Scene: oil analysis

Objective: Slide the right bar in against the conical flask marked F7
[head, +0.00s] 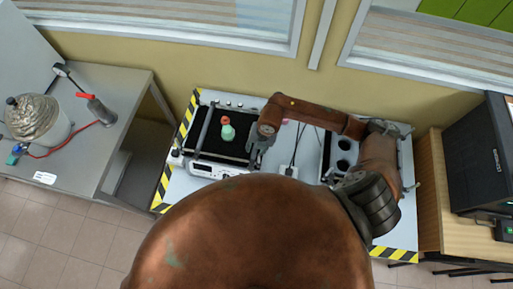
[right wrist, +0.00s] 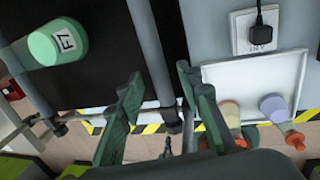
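The green conical flask (head: 227,133) with a red stopper stands on the black platform of the shaker in the head view. Its F7 label shows in the right wrist view, where the flask (right wrist: 55,45) is at the upper left. The right bar (right wrist: 149,45) is a grey rod, apart from the flask with black platform between them. My right gripper (right wrist: 158,76) is open, with its fingers on either side of the right bar and gaps showing. In the head view my right gripper (head: 258,146) is at the platform's right side. My left gripper is out of view.
The other grey bar (head: 204,125) is left of the flask. A white tray (right wrist: 300,62) and stoppered flasks (right wrist: 275,108) are right of the gripper in the wrist view. A socket with a black plug (right wrist: 260,33) is above the tray. A wall and window are behind the table.

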